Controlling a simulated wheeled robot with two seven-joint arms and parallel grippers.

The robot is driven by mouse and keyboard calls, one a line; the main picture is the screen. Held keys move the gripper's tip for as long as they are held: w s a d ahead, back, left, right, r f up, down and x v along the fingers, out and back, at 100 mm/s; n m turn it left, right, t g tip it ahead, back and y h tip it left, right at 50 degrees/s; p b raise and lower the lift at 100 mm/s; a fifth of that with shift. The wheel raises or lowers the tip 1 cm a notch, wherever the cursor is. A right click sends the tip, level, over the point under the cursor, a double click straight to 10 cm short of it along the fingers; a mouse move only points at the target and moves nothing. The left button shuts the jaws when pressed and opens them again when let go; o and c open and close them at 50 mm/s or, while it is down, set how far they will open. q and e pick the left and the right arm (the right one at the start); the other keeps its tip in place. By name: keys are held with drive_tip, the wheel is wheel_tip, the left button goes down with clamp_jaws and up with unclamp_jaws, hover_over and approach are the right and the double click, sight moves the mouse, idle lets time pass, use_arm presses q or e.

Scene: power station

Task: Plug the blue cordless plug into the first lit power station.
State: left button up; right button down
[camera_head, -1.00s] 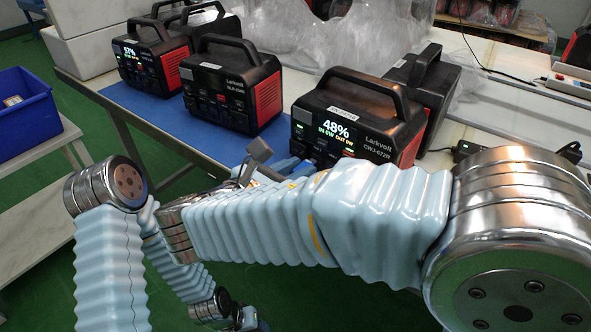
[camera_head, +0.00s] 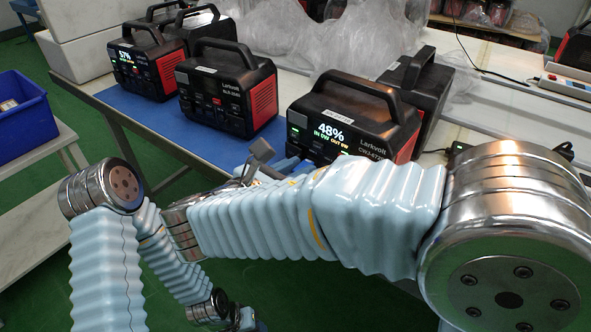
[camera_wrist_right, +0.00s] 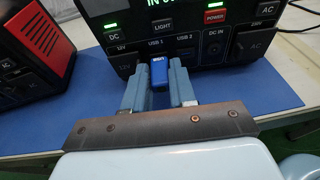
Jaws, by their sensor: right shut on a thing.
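In the head view, the right-hand power station (camera_head: 352,120) is black with red sides and a lit screen reading 48%. A lit station (camera_head: 148,68) stands at the far left; the one between (camera_head: 228,90) shows no lit screen. My right gripper (camera_head: 284,166) is in front of the 48% station, partly hidden by my arm. In the right wrist view, my right gripper (camera_wrist_right: 160,82) is shut on the blue plug (camera_wrist_right: 158,72). The plug is close before the station's front panel (camera_wrist_right: 205,45), below the USB labels. I cannot tell whether it touches.
The stations stand on a blue mat (camera_head: 150,112) on a table. More black stations stand behind. Clear plastic wrap (camera_head: 330,40) lies at the back. A blue bin (camera_head: 22,115) sits on a side bench at the left. A power strip (camera_head: 565,85) is at the far right.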

drive_tip(key=shift+w+d, duration=0.1)
drive_tip(key=shift+d, duration=0.05)
drive_tip(key=c, duration=0.8)
unclamp_jaws()
drive_tip(key=shift+c, duration=0.2)
drive_tip(key=v, duration=1.3)
drive_tip(key=shift+s+a, duration=0.25)
drive_tip(key=shift+s, duration=0.1)
drive_tip(key=shift+r, duration=0.1)
